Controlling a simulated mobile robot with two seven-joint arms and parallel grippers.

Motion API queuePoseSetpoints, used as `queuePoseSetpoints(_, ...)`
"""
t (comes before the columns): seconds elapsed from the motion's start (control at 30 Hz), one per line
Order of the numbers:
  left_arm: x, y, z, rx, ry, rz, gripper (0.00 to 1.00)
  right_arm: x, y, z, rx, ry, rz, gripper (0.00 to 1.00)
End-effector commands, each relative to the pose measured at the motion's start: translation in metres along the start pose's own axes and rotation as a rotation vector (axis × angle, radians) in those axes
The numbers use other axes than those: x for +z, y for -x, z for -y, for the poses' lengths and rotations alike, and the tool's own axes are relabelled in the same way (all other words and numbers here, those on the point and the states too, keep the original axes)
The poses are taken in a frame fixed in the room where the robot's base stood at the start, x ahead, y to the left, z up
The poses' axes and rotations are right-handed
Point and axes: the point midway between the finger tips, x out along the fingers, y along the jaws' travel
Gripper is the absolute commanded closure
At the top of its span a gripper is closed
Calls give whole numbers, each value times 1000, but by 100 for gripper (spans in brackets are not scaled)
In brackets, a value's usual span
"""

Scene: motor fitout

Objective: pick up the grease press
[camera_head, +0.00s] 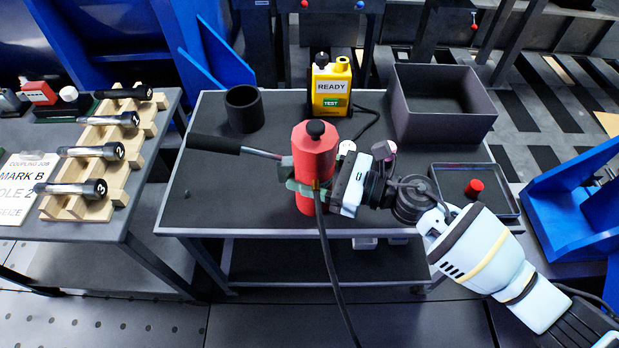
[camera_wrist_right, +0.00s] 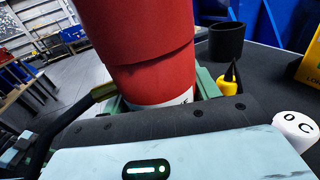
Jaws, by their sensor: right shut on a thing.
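The grease press is a red cylinder (camera_head: 315,158) with a black knob on top, a black-gripped lever reaching left and a black hose hanging down in front. It stands about upright over the middle of the grey table. My right gripper (camera_head: 307,188) comes in from the right and is shut around its body, with green fingers on it. In the right wrist view the red body (camera_wrist_right: 140,50) fills the upper middle between the fingers. Whether its base touches the table is hard to tell. My left gripper is not in view.
On the table (camera_head: 215,200) stand a black cup (camera_head: 244,108), a yellow READY tester (camera_head: 331,88), an open grey bin (camera_head: 440,125) and a shallow tray with a red-capped item (camera_head: 474,188). A side table at left holds a wooden rack (camera_head: 88,190) with several numbered tools.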

Motion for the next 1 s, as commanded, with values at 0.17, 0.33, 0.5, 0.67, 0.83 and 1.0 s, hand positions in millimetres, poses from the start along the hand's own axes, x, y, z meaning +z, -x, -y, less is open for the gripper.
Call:
queuePoseSetpoints(0.17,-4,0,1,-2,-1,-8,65,9,-1,1,-1,5,8,76)
queuePoseSetpoints(0.33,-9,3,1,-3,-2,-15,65,24,-1,1,0,7,9,76)
queuePoseSetpoints(0.5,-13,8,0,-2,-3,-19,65,38,-1,1,-1,8,9,76)
queuePoseSetpoints(0.67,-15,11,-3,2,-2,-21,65,42,3,-10,0,4,7,76)
queuePoseSetpoints(0.83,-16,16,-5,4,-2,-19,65,44,10,-29,0,2,7,76)
queuePoseSetpoints(1.0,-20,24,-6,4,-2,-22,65,47,21,-61,1,3,6,76)
